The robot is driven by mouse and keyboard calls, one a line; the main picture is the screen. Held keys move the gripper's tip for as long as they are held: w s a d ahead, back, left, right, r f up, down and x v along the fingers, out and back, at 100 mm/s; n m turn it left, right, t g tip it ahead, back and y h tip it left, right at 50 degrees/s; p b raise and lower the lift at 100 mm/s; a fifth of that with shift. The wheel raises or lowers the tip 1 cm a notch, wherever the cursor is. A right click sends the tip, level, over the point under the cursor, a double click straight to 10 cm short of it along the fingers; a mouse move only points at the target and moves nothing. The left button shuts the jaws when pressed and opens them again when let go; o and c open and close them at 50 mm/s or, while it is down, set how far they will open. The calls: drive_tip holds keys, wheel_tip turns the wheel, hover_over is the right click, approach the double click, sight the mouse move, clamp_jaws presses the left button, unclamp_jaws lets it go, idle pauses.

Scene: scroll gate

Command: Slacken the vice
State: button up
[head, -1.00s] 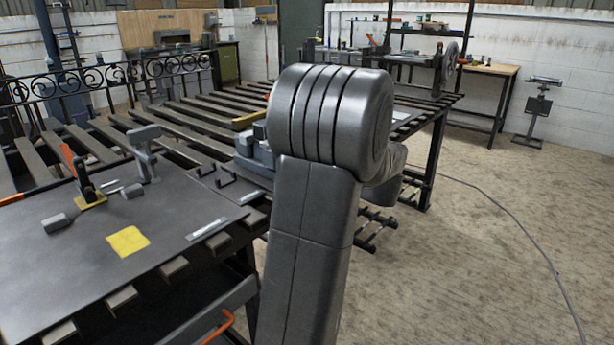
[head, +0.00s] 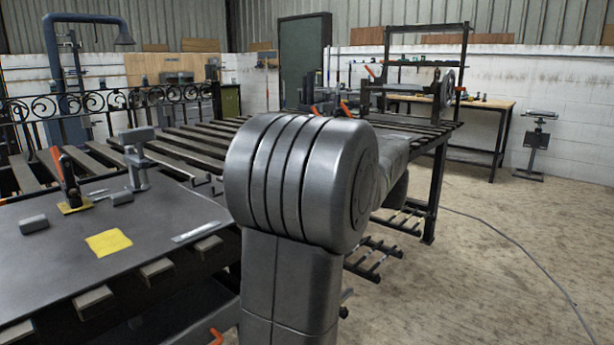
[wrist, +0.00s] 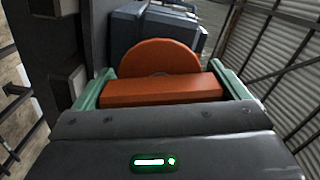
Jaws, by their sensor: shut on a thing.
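The blue-grey vice (wrist: 150,30) shows at the top of the wrist view, just beyond my fingers. An orange handle (wrist: 160,91), a flat bar with a round orange disc (wrist: 165,57) behind it, is in front of the vice. My gripper (wrist: 162,72) has green fingers on both sides of the orange bar and is shut on it. How the handle joins the vice is hidden. In the head view, my own arm covers the gripper and the vice.
A slatted bench (head: 205,132) runs behind my arm. At left, a dark plate (head: 50,245) carries a yellow note (head: 109,242), an orange-handled clamp (head: 68,180) and a grey post-like tool (head: 137,157). Open floor (head: 500,290) lies at right, crossed by a cable.

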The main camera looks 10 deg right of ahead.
drive_tip(key=shift+a+r, duration=0.1)
idle(0.5)
drive_tip(key=o, duration=0.6)
drive_tip(key=shift+w, duration=0.15)
drive_tip(key=p+v, duration=0.2)
drive_tip(key=v, duration=1.1)
drive_tip(key=shift+s+d+p, duration=0.2)
drive_tip(key=shift+s+p, duration=0.1)
drive_tip(key=b+x, duration=0.3)
drive_tip(key=x, duration=1)
drive_tip(key=shift+w+a, duration=0.2)
drive_tip(key=shift+w, duration=0.05)
